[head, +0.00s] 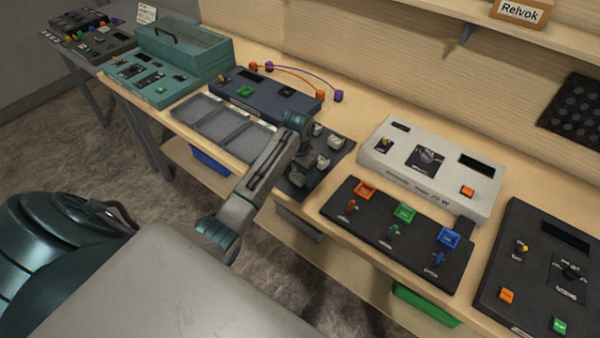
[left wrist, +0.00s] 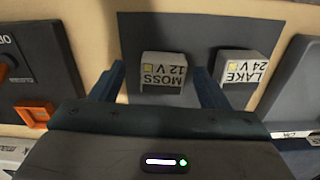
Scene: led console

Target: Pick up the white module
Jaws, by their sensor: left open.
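In the left wrist view, a whitish-grey module labelled MOSS 12 V (left wrist: 162,70) sits on a dark mat (left wrist: 190,30). A similar module labelled LAKE 24 V (left wrist: 239,68) stands to its right. My left gripper (left wrist: 159,69) is open, with one finger on each side of the MOSS module; I cannot tell whether they touch it. In the head view, my left arm reaches over the dark mat (head: 338,152), where several pale modules such as this one (head: 334,142) stand. The arm partly hides the mat and the gripper's fingers. My right gripper is not in view.
A grey tray with compartments (head: 228,124) and a navy console (head: 262,97) lie left of and behind the mat. A white console (head: 432,172) and a black panel with coloured switches (head: 397,232) stand to the right. An orange switch (left wrist: 37,114) shows at the wrist view's left.

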